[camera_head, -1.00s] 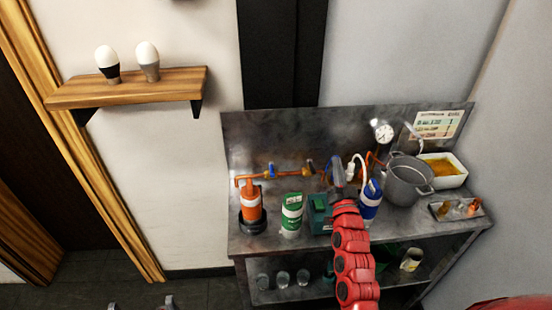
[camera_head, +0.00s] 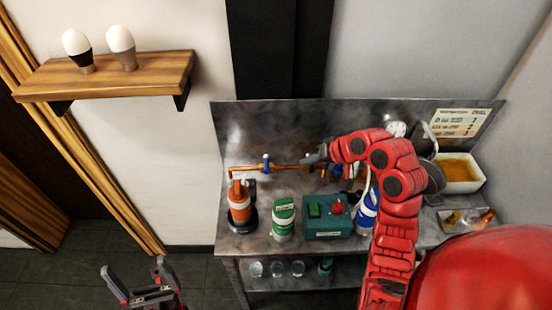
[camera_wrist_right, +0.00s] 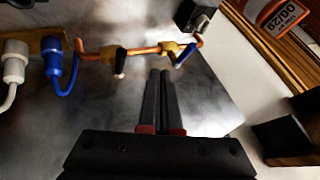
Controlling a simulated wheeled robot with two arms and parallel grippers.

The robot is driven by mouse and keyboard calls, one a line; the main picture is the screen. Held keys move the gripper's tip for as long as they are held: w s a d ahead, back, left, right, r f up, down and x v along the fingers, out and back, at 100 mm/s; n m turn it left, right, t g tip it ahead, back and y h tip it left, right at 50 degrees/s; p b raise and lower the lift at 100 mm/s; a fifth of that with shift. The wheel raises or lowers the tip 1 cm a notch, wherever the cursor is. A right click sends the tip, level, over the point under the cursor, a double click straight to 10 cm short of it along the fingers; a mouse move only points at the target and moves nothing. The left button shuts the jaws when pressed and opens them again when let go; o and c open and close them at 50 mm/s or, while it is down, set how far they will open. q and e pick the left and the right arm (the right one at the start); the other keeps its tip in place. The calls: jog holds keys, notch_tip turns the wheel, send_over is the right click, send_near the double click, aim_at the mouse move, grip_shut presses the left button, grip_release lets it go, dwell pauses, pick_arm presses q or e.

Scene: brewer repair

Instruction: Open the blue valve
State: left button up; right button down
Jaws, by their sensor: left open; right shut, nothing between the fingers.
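The blue valve (camera_head: 266,163) sits on the copper pipe (camera_head: 288,167) along the back panel of the bench. Its blue handle stands across the pipe. In the right wrist view the blue handle (camera_wrist_right: 185,56) sticks out at a slant from a brass body near the pipe's right end. My right gripper (camera_head: 316,158) is shut and empty, to the right of the blue valve and apart from it. In the wrist view its fingertips (camera_wrist_right: 160,72) lie together below the pipe. My left gripper (camera_head: 143,281) is open and empty, low at the left, away from the bench.
A second valve with a dark handle (camera_wrist_right: 120,62) is on the same pipe. An orange canister (camera_head: 239,204), a green-white can (camera_head: 283,218) and a green box (camera_head: 326,228) stand on the bench below the pipe. A wooden shelf (camera_head: 110,78) hangs at the left.

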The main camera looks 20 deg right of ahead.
aim_at(266, 165)
jog(key=shift+s, duration=0.25)
jog(key=shift+a, duration=0.1)
jog(key=w+a+f+p, duration=0.4)
jog(key=w+a+f, duration=0.2)
jog(key=a, duration=0.1)
jog(key=shift+w+f+p, duration=0.3)
jog(key=shift+f+p, duration=0.05)
jog(key=shift+f, duration=0.05)
jog(key=shift+a, duration=0.1)
